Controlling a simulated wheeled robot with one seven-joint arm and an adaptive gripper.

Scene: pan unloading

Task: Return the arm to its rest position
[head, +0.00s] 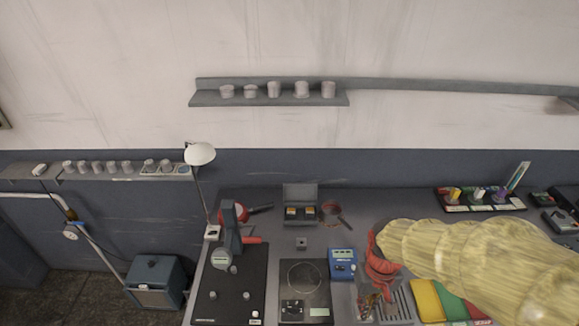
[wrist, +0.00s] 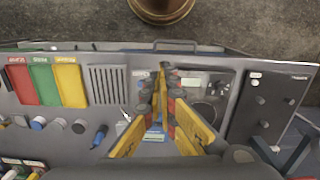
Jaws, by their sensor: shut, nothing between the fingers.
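My arm, in a pale yellow ribbed cover, reaches in from the right in the head view. My gripper (head: 369,303) hangs below its red wrist part, over the front of the grey workbench (head: 357,210). In the wrist view my gripper (wrist: 165,85) has its yellow-sided fingers converging to a shut tip, with nothing between them. The fingers appear above the bench between a slotted grille (wrist: 108,85) and a dark device with a display (wrist: 195,82). Part of the bench behind my arm is hidden in the head view.
A blue box (head: 342,263), a black scale-like device (head: 305,280) and coloured panels (head: 426,300) lie near my gripper. A lamp (head: 200,154) stands at the left. A shelf with cups (head: 270,98) is on the wall. A brown round object (wrist: 162,8) is beyond the bench edge.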

